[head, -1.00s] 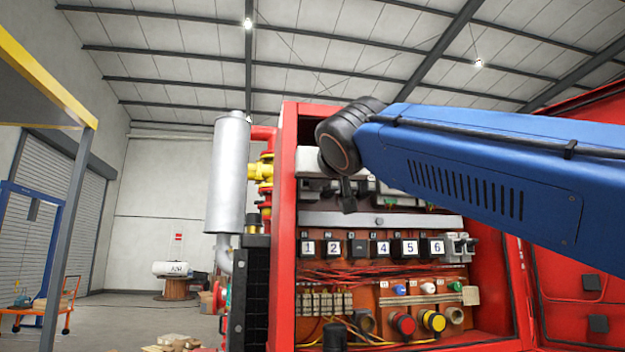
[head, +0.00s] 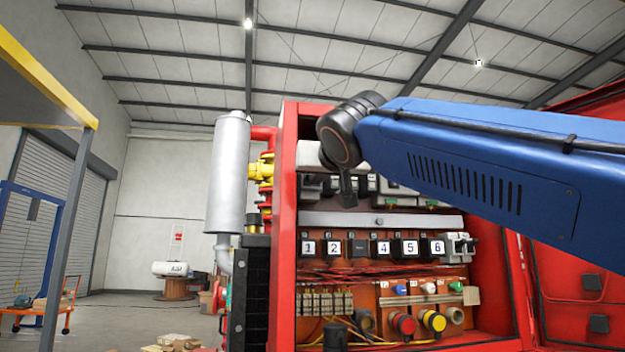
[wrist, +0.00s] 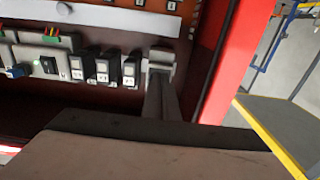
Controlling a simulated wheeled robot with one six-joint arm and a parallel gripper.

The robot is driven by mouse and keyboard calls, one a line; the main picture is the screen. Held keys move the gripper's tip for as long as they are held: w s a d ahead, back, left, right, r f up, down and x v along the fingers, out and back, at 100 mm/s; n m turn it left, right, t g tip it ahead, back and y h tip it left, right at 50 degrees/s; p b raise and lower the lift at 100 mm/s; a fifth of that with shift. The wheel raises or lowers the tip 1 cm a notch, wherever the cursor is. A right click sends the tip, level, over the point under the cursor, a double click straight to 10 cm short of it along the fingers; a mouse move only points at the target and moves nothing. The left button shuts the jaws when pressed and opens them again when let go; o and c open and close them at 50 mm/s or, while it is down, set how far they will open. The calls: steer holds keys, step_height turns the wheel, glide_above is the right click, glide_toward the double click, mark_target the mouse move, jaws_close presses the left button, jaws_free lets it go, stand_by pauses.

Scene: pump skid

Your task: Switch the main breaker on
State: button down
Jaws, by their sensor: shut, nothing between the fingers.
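A grey block-shaped device (wrist: 160,62), which appears to be the main breaker, sits at the right end of a row in the wrist view. Its label and lever position cannot be read. My gripper (wrist: 163,88) is shut and empty, its fingertips just in front of or against this device; contact cannot be told. The fingers hide its lower part. In the head view, my arm covers much of the cabinet's upper row and the fingertips cannot be made out.
The red cabinet (head: 287,240) is open, with its side wall close to my gripper. Several small black breakers (wrist: 103,68) stand beside the grey device. Below the metal rail (head: 395,220) are numbered modules (head: 383,248) and coloured buttons (head: 403,324). A yellow-edged platform (wrist: 270,125) lies outside.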

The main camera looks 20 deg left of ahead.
steer(key=shift+w+a+f, duration=0.35)
steer(key=shift+w+a, duration=0.05)
steer(key=shift+w, duration=0.2)
steer(key=v, duration=0.7)
stand_by(0.5)
steer(key=shift+f, duration=0.1)
steer(key=shift+d, duration=0.1)
